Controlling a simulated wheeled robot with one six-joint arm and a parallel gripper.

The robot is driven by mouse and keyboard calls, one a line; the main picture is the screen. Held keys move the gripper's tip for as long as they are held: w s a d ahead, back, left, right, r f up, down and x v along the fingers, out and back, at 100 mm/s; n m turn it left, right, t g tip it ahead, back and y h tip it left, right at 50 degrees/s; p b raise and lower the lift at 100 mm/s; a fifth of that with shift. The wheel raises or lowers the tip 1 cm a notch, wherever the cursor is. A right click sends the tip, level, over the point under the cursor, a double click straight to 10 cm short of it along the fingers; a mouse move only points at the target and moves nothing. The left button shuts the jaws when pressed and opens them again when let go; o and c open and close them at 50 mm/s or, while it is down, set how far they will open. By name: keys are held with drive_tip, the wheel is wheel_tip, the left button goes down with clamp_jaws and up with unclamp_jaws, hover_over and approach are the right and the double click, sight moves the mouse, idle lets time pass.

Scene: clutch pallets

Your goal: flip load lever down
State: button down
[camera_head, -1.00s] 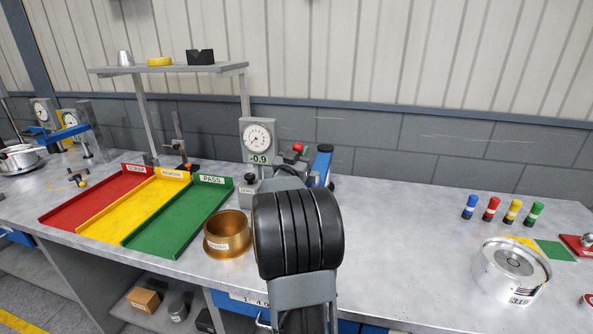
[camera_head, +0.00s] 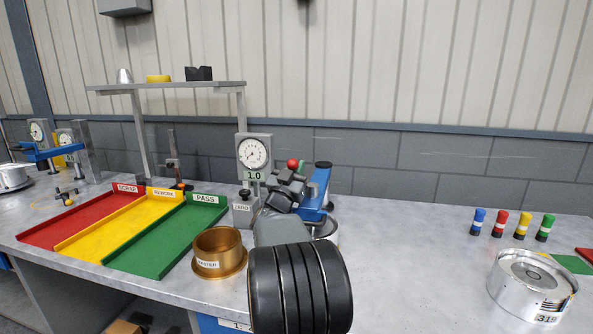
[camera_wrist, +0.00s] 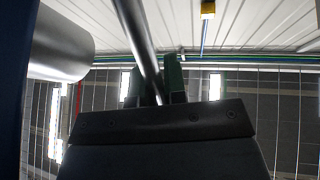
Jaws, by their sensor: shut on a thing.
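The load lever shows its red knob (camera_head: 293,163) just above my gripper (camera_head: 288,178) at the gauge fixture in the head view. In the wrist view a smooth metal rod (camera_wrist: 138,40), apparently the lever, passes between the two dark green fingers of my gripper (camera_wrist: 155,72), which is shut on it. The dial gauge (camera_head: 254,153) reads about 1.0 and stands behind my gripper. A blue fixture post (camera_head: 318,185) stands to its right. My arm hides most of the lever and the fixture's base, and only a silver edge shows there.
A brass master ring (camera_head: 219,252) stands left of my arm. Behind it lie the green PASS tray (camera_head: 168,240), yellow tray (camera_head: 110,228) and red tray (camera_head: 75,222). A silver clutch part (camera_head: 530,284) and several coloured markers stand at right. The bench between is clear.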

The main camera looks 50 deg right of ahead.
drive_tip(key=c, duration=1.3)
unclamp_jaws()
drive_tip(key=shift+r, duration=0.4)
drive_tip(key=shift+c, duration=0.2)
drive_tip(key=shift+o, duration=0.9)
drive_tip(key=shift+s+a, duration=0.1)
drive_tip(key=shift+a, duration=0.05)
drive_tip(key=shift+f, duration=0.1)
drive_tip(key=b+v, duration=0.2)
drive_tip(key=v, duration=1.1)
drive_tip(key=shift+a+f+b, duration=0.25)
drive_tip(key=shift+f+b, duration=0.05)
drive_tip(key=shift+s, duration=0.1)
